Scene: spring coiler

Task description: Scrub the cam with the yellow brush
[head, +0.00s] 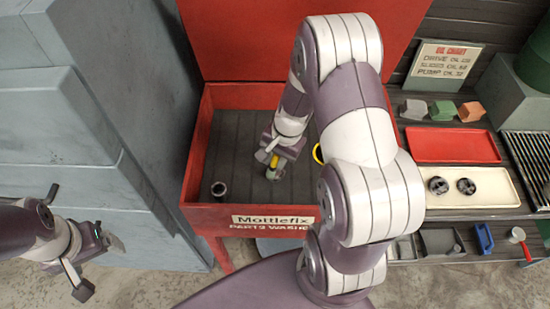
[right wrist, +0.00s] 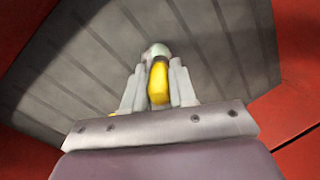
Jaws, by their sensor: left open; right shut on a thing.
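My right gripper (head: 274,158) is inside the red parts washer basin (head: 199,145), shut on the yellow brush (head: 273,161). In the right wrist view the yellow brush (right wrist: 158,82) sits between the two fingers, with a pale rounded end beyond the fingertips. A small greyish shape shows just below the gripper; I cannot tell if it is the brush head or a part. A dark, hollow round part (head: 219,190), possibly the cam, lies on the basin floor left of the gripper, apart from it. My left gripper (head: 98,266) is open and empty, outside the basin at left.
A yellow curved thing (head: 317,154) is partly hidden by my right arm. At right are a red tray (head: 453,145), a cream tray (head: 490,202) with two dark round parts (head: 466,186), and several coloured blocks. Grey cabinets stand at left. The basin's left floor is mostly clear.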

